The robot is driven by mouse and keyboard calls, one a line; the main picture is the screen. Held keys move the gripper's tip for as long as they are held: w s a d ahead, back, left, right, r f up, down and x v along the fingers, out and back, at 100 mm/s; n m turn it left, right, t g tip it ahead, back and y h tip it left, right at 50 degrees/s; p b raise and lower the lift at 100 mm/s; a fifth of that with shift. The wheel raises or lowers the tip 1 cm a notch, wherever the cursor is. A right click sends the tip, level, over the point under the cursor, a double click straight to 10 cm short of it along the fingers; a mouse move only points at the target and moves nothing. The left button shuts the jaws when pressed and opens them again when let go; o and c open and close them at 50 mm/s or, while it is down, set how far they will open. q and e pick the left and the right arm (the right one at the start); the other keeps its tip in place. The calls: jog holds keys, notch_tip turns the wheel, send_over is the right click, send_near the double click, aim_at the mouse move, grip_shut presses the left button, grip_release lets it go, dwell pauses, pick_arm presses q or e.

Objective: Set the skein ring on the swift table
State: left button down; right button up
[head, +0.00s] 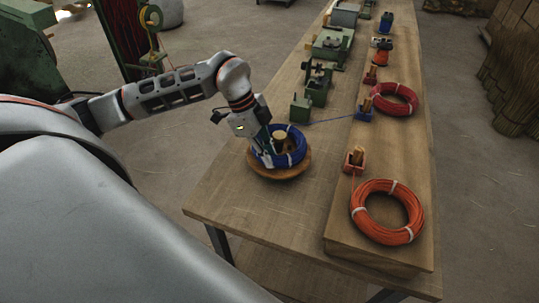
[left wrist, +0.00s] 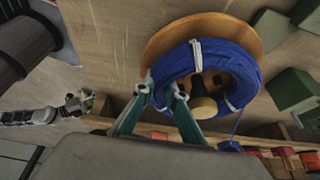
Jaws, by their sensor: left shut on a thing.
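The skein ring (head: 297,155) is a coil of blue strand with white ties. It lies around the wooden hub (head: 279,140) of the swift table (head: 280,175), a round wooden dish on the bench. My left gripper (head: 267,158) is shut on the near-left side of the ring. In the left wrist view, its fingertips (left wrist: 162,92) grip the coil's edge, and the ring (left wrist: 242,78) surrounds the hub over the dish (left wrist: 165,45). Whether the ring rests fully on the dish is hard to tell. My right gripper (left wrist: 78,103) shows small at the left wrist view's left; its jaws are unclear.
A blue strand (head: 328,121) runs from the ring to a small blue block (head: 364,112). Green machines (head: 318,85) stand behind the dish. Orange (head: 388,212) and red coils (head: 395,98) lie on the raised shelf at right. The bench in front is clear.

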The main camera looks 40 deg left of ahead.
pick_arm(q)
jog(key=c, duration=2.4)
grip_release()
jog(key=shift+o, duration=0.2)
jog(key=shift+p+v, duration=1.9)
jog(key=shift+v, duration=1.1)
jog(key=shift+p+v, duration=0.45)
jog(key=shift+v, duration=0.7)
jog(key=v, duration=0.2)
jog(key=shift+s+a+r, duration=0.1)
jog(key=shift+a+r, duration=0.1)
jog(key=shift+r, duration=0.05)
